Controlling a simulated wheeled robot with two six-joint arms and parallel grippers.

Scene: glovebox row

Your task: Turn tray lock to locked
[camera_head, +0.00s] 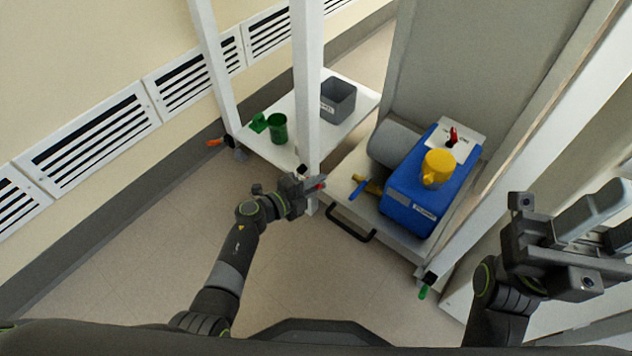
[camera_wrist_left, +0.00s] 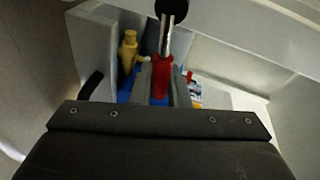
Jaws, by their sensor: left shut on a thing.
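My left gripper (camera_head: 318,184) is at the front left corner of the pull-out tray (camera_head: 338,190), by the white post. It is shut on a small red handle, the tray lock as far as I can tell. In the left wrist view the red handle (camera_wrist_left: 160,80) sits between the two grey fingers, with a metal shaft running up to a dark round end. In the head view only a bit of red shows at the fingertips. Its locked or unlocked marking cannot be read. My right gripper (camera_head: 592,232) is at the far right, away from the tray; its jaw gap is unclear.
A blue pump (camera_head: 415,190) with a yellow cap (camera_head: 437,168) stands on the tray, a brass valve with blue lever (camera_head: 360,187) beside it. The tray has a black handle (camera_head: 350,224). A red switch (camera_head: 452,137) is behind. A shelf at left holds a green cup (camera_head: 278,128) and grey bin (camera_head: 338,100).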

